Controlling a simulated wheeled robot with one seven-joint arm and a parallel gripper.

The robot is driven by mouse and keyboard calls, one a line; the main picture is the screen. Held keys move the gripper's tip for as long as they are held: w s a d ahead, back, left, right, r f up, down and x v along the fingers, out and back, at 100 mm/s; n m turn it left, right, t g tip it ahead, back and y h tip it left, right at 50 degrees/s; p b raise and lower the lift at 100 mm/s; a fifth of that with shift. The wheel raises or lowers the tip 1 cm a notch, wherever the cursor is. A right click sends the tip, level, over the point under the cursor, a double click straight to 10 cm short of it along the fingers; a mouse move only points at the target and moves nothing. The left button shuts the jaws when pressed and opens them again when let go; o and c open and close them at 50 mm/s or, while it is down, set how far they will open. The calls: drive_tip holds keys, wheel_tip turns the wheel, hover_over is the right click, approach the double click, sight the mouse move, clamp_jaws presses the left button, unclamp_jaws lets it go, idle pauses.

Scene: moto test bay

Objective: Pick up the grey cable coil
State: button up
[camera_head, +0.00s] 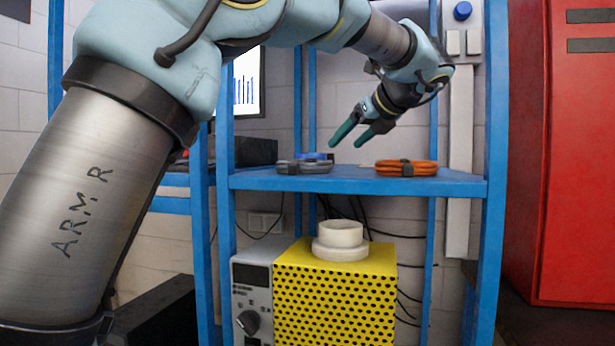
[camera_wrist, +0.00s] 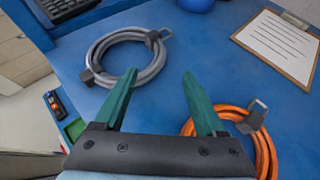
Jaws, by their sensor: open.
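The grey cable coil (camera_head: 316,168) lies flat on the blue shelf (camera_head: 350,183), left of the orange cable coil (camera_head: 427,168). In the wrist view the grey coil (camera_wrist: 118,37) is a loose ring with dark ties, at upper left beyond my left fingertip. My gripper (camera_head: 345,146) has two green fingers, apart and empty. It is above the shelf, between the two coils in the head view. In the wrist view my gripper (camera_wrist: 160,72) points just right of the grey coil. Its right finger overlaps part of the orange coil (camera_wrist: 265,152).
A clipboard (camera_wrist: 278,46) lies at upper right in the wrist view, and a blue round object (camera_wrist: 197,4) at the top edge. Blue shelf posts (camera_head: 225,130) flank the shelf. A yellow perforated box (camera_head: 335,300) stands below. A red cabinet (camera_head: 575,150) is at right.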

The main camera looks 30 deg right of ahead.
drive_tip(key=p+x, duration=0.3)
drive_tip(key=x, duration=0.6)
drive_tip(key=shift+w+a, duration=0.15)
drive_tip(key=shift+w, duration=0.1)
drive_tip(key=shift+w+f, duration=0.25)
drive_tip(key=shift+w, duration=0.1)
clamp_jaws()
